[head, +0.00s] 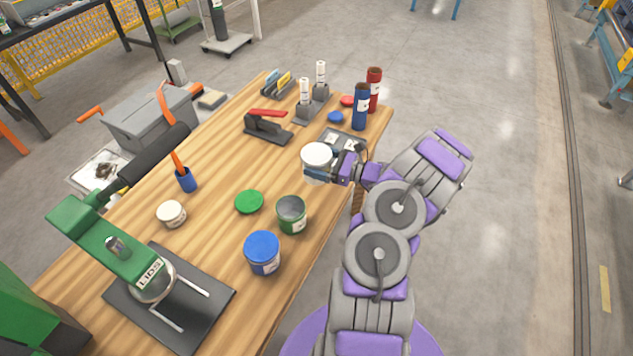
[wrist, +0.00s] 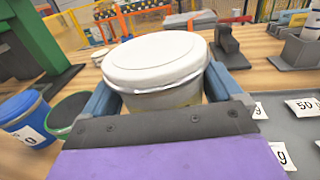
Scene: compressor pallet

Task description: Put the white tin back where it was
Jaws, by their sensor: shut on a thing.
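The white tin (head: 317,157) has a white lid and is held upright in my gripper (head: 328,172) near the right edge of the wooden table. In the wrist view the tin (wrist: 157,62) fills the middle, between the two blue fingers of my gripper (wrist: 160,98), which are shut on its sides. Whether its base touches the table cannot be told. A dark tray (head: 345,139) with white weight labels lies just behind the tin; in the wrist view the tray (wrist: 290,128) is on the right.
A green press (head: 115,245) stands front left.

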